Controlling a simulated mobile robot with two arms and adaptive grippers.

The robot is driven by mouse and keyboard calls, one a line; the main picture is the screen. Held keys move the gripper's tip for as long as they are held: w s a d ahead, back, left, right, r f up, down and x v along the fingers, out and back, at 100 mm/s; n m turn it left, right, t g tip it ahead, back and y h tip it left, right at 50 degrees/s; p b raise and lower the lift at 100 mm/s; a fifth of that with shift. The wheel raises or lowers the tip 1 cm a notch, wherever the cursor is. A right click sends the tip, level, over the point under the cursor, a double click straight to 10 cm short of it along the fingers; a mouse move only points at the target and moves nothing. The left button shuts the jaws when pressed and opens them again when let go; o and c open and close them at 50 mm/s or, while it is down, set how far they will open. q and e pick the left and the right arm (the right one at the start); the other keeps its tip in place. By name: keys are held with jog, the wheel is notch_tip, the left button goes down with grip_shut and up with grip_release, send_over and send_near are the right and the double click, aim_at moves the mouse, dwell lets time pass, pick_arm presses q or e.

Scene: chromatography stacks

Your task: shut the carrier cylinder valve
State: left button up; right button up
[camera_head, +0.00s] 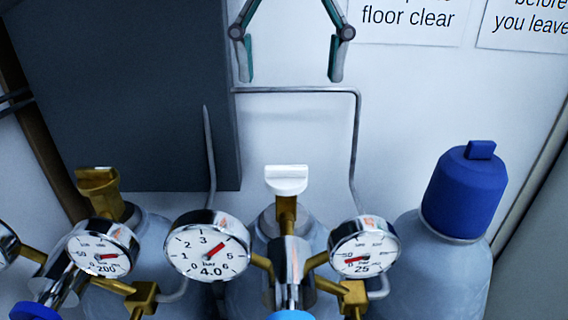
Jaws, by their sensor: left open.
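Several gas cylinders stand in a row along the bottom. The middle cylinder (250,300) has a brass valve topped by a white handle (286,180). The cylinder at its left has a brass valve with a brass-coloured handle (97,180). The picture does not label which one is the carrier cylinder. My left gripper (292,78) is open and empty at the top centre, its fingers pointing down above the white handle and apart from it. My right gripper is not in view.
Gauges (207,250) and brass regulator fittings crowd the front. A thin metal pipe (357,140) bends down the white wall. A dark panel (130,90) fills the left. A blue-capped cylinder (465,195) stands at right. Signs (408,18) hang above.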

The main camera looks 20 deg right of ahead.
pick_arm(q)
send_over(286, 166)
notch_tip(286, 166, down, 6)
jog(key=shift+f, duration=0.1)
notch_tip(286, 166, down, 4)
jog(key=shift+a+r, duration=0.15)
jog(key=shift+d+f, duration=0.2)
jog(key=shift+f, duration=0.45)
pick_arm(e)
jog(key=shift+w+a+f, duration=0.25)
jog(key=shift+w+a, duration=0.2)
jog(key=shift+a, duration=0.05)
pick_arm(q)
jog(key=shift+a, duration=0.1)
jog(key=shift+c, duration=0.6)
jog(key=c, duration=1)
jog(key=shift+p, duration=0.3)
jog(key=shift+c, duration=0.2)
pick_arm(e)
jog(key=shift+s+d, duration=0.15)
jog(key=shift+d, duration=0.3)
